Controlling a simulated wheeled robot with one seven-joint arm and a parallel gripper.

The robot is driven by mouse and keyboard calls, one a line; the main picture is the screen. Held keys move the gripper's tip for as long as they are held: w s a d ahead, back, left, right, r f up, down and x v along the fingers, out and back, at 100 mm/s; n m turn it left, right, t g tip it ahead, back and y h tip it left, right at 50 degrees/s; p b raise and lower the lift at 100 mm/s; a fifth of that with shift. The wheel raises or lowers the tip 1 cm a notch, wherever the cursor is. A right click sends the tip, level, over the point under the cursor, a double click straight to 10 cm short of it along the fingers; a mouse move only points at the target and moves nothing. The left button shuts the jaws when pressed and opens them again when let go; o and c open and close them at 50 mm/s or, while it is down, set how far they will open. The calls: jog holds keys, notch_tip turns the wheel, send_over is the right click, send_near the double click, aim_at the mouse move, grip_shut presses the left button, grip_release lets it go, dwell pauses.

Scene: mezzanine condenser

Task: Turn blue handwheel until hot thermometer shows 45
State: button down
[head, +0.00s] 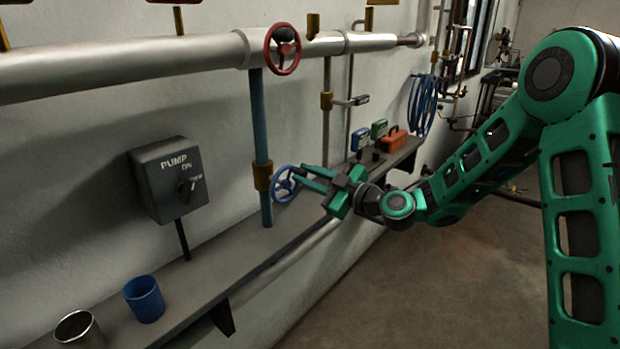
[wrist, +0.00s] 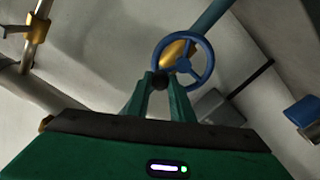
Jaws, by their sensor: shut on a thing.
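The blue handwheel (head: 276,188) sits on a brass valve (head: 262,177) on the blue vertical pipe, just above the shelf. In the wrist view the handwheel (wrist: 211,66) faces me, with its spokes and hub visible. My gripper (head: 297,176) reaches it from the right, partly covering it. In the wrist view my gripper (wrist: 160,84) is shut on a small dark knob (wrist: 160,80) at the wheel's lower left rim. No readable thermometer face shows. Brass fittings at the top edge of the head view are cut off.
A red handwheel (head: 283,48) is on the large pipe (head: 130,64) above. A PUMP switch box (head: 170,178) is on the wall to the left. The floor at right is clear.

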jog(key=shift+s+a, duration=0.1)
jog(key=shift+a, duration=0.05)
jog(key=c, duration=1.6)
grip_release()
jog(key=shift+o, duration=0.2)
jog(key=shift+d, duration=0.25)
jog(key=v, duration=1)
jog(key=shift+s, duration=0.2)
